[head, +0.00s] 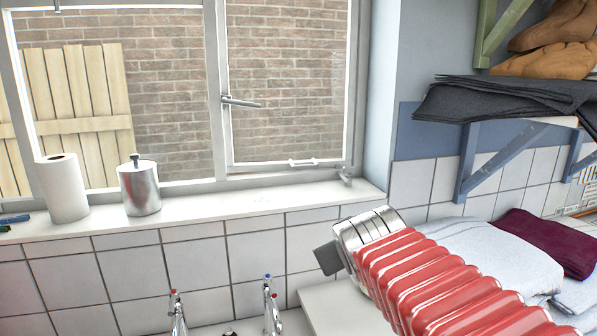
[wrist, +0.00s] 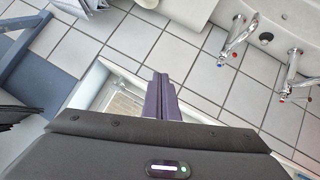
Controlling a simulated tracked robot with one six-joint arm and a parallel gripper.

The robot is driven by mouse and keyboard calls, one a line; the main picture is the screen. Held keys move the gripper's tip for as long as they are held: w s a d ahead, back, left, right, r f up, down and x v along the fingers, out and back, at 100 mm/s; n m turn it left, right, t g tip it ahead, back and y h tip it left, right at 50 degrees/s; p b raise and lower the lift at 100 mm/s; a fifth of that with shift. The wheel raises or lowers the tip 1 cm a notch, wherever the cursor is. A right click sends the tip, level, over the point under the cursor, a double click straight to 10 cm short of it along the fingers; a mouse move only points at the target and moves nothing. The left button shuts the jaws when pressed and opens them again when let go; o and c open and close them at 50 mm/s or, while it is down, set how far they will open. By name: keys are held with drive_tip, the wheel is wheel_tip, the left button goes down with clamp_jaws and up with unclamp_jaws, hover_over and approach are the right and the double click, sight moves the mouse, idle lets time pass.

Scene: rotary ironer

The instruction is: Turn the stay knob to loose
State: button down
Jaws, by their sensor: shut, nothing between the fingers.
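The window (head: 288,85) has a right-hand pane with a handle (head: 240,102) on its frame. A small white stay fitting (head: 303,162) lies along the bottom of this pane. A small metal fitting (head: 346,175), which looks like the stay's knob, stands at the sill's right end; its setting is too small to read. My gripper (head: 327,258) is below the sill in the head view, apart from these fittings and partly hidden by my wrist. In the wrist view, its dark fingers (wrist: 162,82) are together and empty. The knob cannot be made out there.
A paper roll (head: 62,188) and a metal canister (head: 139,187) stand on the white sill (head: 240,205). Taps (head: 271,305) rise below. A shelf bracket (head: 500,155) carries dark folded cloth (head: 500,98) at right. Towels (head: 490,255) lie beneath it.

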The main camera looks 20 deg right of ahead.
drive_tip(key=s+a+f+g+y, duration=0.2)
drive_tip(key=s+a+f, duration=0.4)
drive_tip(key=s, duration=0.3)
drive_tip(key=s+a+f+m+g+y, duration=0.1)
drive_tip(key=s+a+f+g, duration=0.2)
drive_tip(key=s+a+f, duration=0.3)
drive_tip(key=s+f, duration=0.1)
drive_tip(key=s, duration=0.2)
drive_tip(key=shift+s+a+f+y, duration=0.15)
drive_tip(key=shift+a+y, duration=0.15)
drive_tip(key=shift+y, duration=0.1)
drive_tip(key=c, duration=2.5)
unclamp_jaws()
drive_tip(key=shift+c, duration=0.2)
